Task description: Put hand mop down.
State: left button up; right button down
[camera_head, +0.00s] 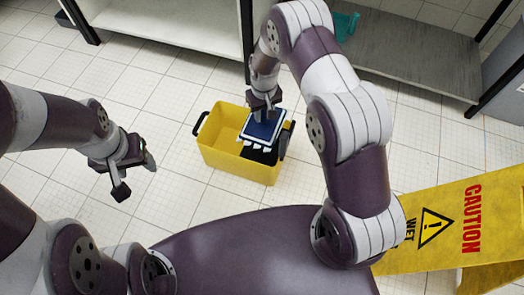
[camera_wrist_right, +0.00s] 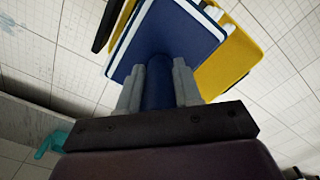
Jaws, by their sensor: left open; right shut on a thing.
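The hand mop (camera_head: 261,127) has a flat blue head with a white edge, and it is over the yellow bucket (camera_head: 221,161). My right gripper (camera_head: 262,103) is shut on its blue handle, which also shows between the fingers in the right wrist view (camera_wrist_right: 158,84). The blue head (camera_wrist_right: 166,36) spreads beyond the fingertips there, with the bucket (camera_wrist_right: 232,62) behind it. I cannot tell whether the head touches the bucket. My left gripper (camera_head: 136,178) is open and empty, left of the bucket and apart from it.
A yellow caution sign (camera_head: 437,225) stands at the right. White shelving (camera_head: 175,22) and a grey shelf (camera_head: 415,50) are at the back, with a teal item (camera_head: 346,25) on the grey one. A black item lies inside the bucket. Tiled floor around the bucket is mostly clear.

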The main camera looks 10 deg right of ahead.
jog(key=f+b, duration=0.2)
jog(key=f, duration=0.2)
jog(key=f+b, duration=0.2)
jog(key=f, duration=0.2)
jog(key=f+b, duration=0.2)
jog(key=f, duration=0.3)
jog(key=shift+a, duration=0.25)
jog(key=shift+r, duration=0.25)
jog(key=shift+f, duration=0.15)
jog(key=c, duration=0.8)
grip_release()
